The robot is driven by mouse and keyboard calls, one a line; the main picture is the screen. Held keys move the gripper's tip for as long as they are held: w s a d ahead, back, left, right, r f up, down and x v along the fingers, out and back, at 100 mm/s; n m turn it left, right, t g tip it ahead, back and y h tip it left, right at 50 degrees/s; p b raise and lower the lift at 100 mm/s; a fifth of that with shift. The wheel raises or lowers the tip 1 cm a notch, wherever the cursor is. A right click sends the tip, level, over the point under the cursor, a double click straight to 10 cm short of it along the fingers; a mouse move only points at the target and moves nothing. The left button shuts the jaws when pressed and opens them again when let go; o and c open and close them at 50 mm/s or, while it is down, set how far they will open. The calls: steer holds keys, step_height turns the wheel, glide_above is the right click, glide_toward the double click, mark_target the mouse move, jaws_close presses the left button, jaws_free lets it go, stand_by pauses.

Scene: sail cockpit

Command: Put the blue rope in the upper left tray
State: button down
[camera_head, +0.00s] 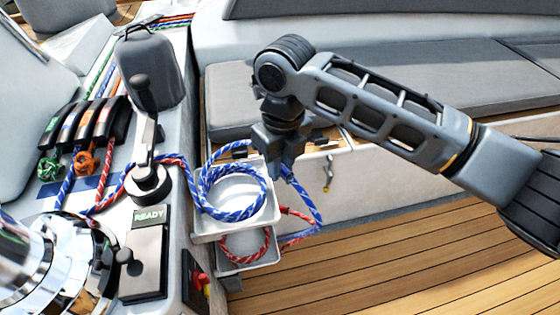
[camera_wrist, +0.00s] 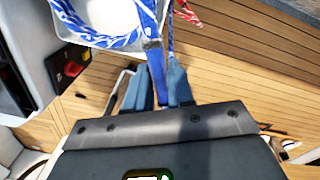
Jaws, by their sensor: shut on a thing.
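The blue rope (camera_head: 207,190) lies coiled in the upper tray (camera_head: 207,234) beside the cockpit console. Its tail runs over the tray's right side and hangs in a loop outside it. My gripper (camera_head: 283,172) is just right of the upper tray, pointing down and shut on the tail. In the wrist view, the blue rope (camera_wrist: 150,30) runs down between the fingers of my gripper (camera_wrist: 160,78), and part of the coil shows in the white tray at the top left. The exact grip point is partly hidden in the head view.
A lower tray (camera_head: 262,266) holds a red rope (camera_head: 226,246), part of which hangs out to the right. A winch (camera_head: 30,255) and a READY panel (camera_head: 145,255) stand left. A grey bench (camera_head: 400,85) is behind. The wooden floor at right is clear.

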steer(key=shift+f, duration=0.35)
stand_by(0.4)
steer(key=c, duration=0.9)
jaws_free()
steer(key=shift+o, duration=0.5)
steer(key=o, duration=0.4)
steer(key=shift+r, duration=0.1)
steer(key=shift+r+p, duration=3.2)
steer(key=shift+r, duration=1.3)
